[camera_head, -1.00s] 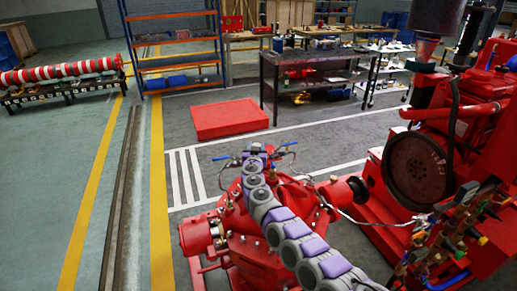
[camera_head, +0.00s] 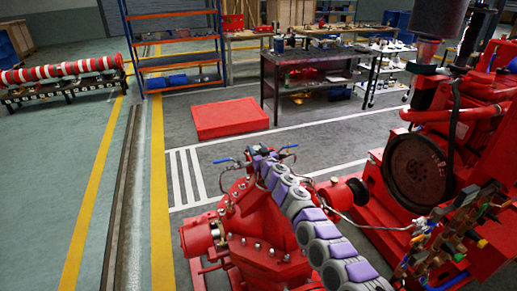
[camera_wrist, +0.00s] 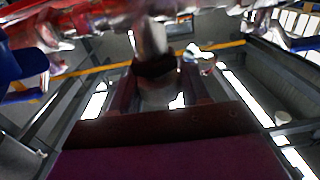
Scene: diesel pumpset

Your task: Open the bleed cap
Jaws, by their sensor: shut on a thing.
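My gripper (camera_wrist: 158,92) fills the lower middle of the wrist view, its two dark red fingers pointing up the picture. It is shut on a small dark round piece with a pale metal stem, which looks like the bleed cap (camera_wrist: 154,66). Whether the cap is loose from its seat cannot be told. In the head view my gripper (camera_head: 262,153) is small, at the top of the red pump (camera_head: 265,212). The cap cannot be made out there, being tiny and hidden by my wrist.
Blue-handled valves with thin pipes stand close on both sides, a left handle (camera_head: 222,161) and a right handle (camera_head: 291,147). The red engine (camera_head: 455,135) fills the right. A red block (camera_head: 230,118) lies on the floor behind. Open floor is on the left.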

